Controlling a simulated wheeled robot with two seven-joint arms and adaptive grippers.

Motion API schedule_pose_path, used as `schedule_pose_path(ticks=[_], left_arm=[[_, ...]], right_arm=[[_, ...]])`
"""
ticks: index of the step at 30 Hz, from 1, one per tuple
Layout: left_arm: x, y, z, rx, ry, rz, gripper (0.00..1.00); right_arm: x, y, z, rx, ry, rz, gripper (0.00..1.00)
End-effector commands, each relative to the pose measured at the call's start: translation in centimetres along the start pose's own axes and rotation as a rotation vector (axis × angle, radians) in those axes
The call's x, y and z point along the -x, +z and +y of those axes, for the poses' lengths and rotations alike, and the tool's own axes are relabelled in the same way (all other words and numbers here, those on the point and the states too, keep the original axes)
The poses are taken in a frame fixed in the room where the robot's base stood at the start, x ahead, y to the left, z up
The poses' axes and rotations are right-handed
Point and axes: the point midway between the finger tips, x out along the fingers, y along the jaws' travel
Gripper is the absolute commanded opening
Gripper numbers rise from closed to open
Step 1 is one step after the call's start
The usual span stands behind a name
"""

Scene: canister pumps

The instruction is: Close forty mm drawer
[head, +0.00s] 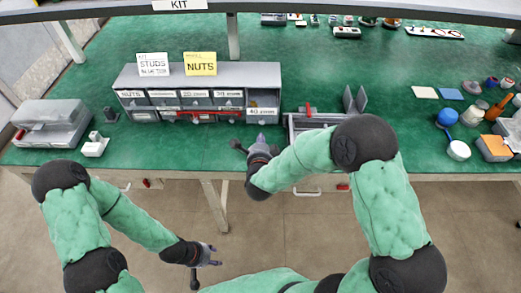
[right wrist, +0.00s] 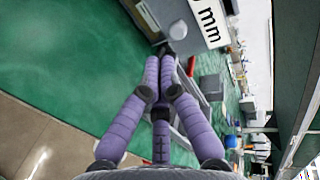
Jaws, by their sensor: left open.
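The drawer labelled 40 (head: 263,113) is at the right end of the grey drawer cabinet (head: 130,78). It sticks out in front of its neighbours. Its label, reading "mm", shows large in the right wrist view (right wrist: 208,22). My right gripper (head: 262,138) is just in front of and below this drawer's front; its purple fingers (right wrist: 170,62) come together at their tips with nothing seen between them. I cannot tell whether the tips touch the drawer. My left gripper (head: 214,255) is open and empty, low in front of the bench.
A grey tray with a red-handled part (head: 308,112) stands right of the cabinet. Paper signs (head: 201,63) stand on the cabinet. A grey case (head: 50,122) is at the left. Jars and small parts crowd the right.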

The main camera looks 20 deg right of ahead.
Motion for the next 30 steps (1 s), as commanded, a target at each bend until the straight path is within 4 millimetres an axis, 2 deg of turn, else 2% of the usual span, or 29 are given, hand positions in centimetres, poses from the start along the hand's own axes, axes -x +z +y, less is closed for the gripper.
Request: schedule_pose_path(ticks=[3, 9, 24, 26, 30], left_arm=[[-0.6, 0.0, -0.2, 0.000, 0.000, 0.000, 0.45], [-0.9, 0.0, -0.3, 0.000, 0.000, 0.000, 0.45], [-1.1, 0.0, -0.4, 0.000, 0.000, 0.000, 0.45], [-1.4, -0.1, -0.5, 0.000, 0.000, 0.000, 0.45], [-2.7, -0.1, -1.0, 0.000, 0.000, 0.000, 0.45]], right_arm=[[-1.9, -0.1, -0.3, 0.000, 0.000, 0.001, 0.00], [-3.6, 0.0, -0.9, 0.001, 0.001, -0.001, 0.00], [-4.4, 0.0, -1.2, 0.000, 0.000, -0.001, 0.00], [-5.0, 0.0, -1.3, -0.001, 0.000, 0.000, 0.00], [-8.1, 0.0, -2.1, -0.002, -0.002, 0.001, 0.00]])
